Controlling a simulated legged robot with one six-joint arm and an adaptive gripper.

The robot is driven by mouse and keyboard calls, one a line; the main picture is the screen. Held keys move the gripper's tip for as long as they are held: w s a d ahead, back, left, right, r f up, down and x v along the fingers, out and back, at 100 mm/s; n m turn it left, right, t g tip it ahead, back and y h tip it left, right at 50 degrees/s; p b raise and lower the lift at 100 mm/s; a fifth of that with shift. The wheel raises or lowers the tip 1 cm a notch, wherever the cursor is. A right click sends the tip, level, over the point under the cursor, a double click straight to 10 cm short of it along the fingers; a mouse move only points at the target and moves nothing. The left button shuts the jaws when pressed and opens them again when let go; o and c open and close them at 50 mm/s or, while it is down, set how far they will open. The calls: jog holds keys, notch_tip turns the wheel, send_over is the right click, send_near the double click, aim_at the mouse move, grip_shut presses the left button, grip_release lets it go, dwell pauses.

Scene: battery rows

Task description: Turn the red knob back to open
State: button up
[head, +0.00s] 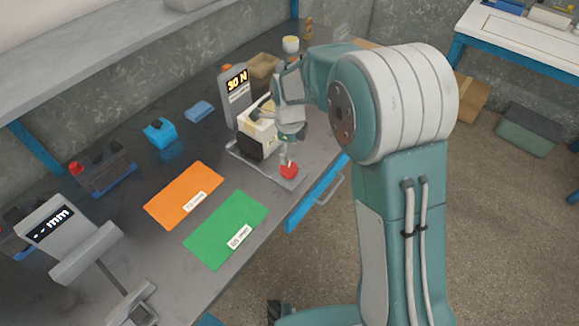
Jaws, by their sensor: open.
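The red knob (289,171) sits at the front right corner of a grey base plate (262,166) on the bench. A light pointer mark shows on its top. My gripper (287,150) hangs just above the knob, pointing down, with its fingers open. A small gap seems to lie between the fingertips and the knob, but I cannot tell whether they touch. A white and black block (258,139) stands on the same plate, left of my gripper and partly hidden by it. Behind it a grey display post (236,95) reads "30 N".
An orange mat (183,195) and a green mat (226,230) lie left of the plate. A blue block (160,132) and blue pad (199,111) lie further back. A grey "mm" display (47,226) stands at lower left. The bench edge runs close to the knob.

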aim_at(289, 167)
notch_tip(289, 167, down, 6)
jog(key=shift+f, duration=0.1)
jog(key=shift+d+f, duration=0.1)
jog(key=shift+f, duration=0.6)
jog(key=c, duration=1)
